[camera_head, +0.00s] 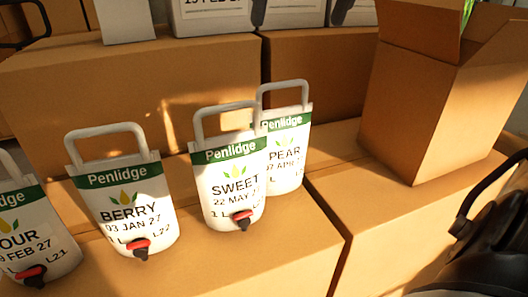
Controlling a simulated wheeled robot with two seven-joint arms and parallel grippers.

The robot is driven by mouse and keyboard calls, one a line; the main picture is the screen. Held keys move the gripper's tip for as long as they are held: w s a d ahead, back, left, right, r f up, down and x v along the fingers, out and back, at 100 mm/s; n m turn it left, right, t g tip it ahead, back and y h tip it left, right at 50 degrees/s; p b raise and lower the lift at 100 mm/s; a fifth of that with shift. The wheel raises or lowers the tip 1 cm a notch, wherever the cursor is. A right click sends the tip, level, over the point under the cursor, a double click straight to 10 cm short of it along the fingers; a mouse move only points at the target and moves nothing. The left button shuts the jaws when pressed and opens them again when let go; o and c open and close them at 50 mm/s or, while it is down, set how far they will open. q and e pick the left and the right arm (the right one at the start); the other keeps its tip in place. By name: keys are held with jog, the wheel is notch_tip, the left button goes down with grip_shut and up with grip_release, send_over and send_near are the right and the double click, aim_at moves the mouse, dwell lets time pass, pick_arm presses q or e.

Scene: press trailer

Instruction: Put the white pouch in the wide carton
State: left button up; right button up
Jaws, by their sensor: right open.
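Several white pouches with green "Penlidge" bands, grey loop handles and red-and-black taps stand upright in a row on brown boxes. They are a BERRY pouch (122,200), a SWEET pouch (231,185), a PEAR pouch (288,155) partly behind it, and one ending in "OUR" (25,232), cut by the left edge. An open-topped brown carton (412,110) with raised flaps stands at the right; its inside is mostly hidden. My right gripper (490,215) is black, open and apart from the pouches at the lower right, partly cut off. My left gripper is not in view.
Large closed brown boxes (130,85) rise behind the pouches. White labelled packs (215,15) stand on top of them. The box top (385,215) between the pouches and my right gripper is clear. A thin black curved object (42,20) shows at the top left.

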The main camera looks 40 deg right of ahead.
send_near(283, 86)
jog(key=shift+h, duration=0.3)
jog(key=x, duration=0.5)
jog(key=shift+a, duration=0.15)
jog(key=shift+x, duration=3)
jog(key=shift+w, duration=0.1)
jog(key=c, duration=1.6)
jog(key=shift+w+r, duration=0.1)
jog(key=shift+r, duration=0.15)
jog(key=shift+c, duration=0.8)
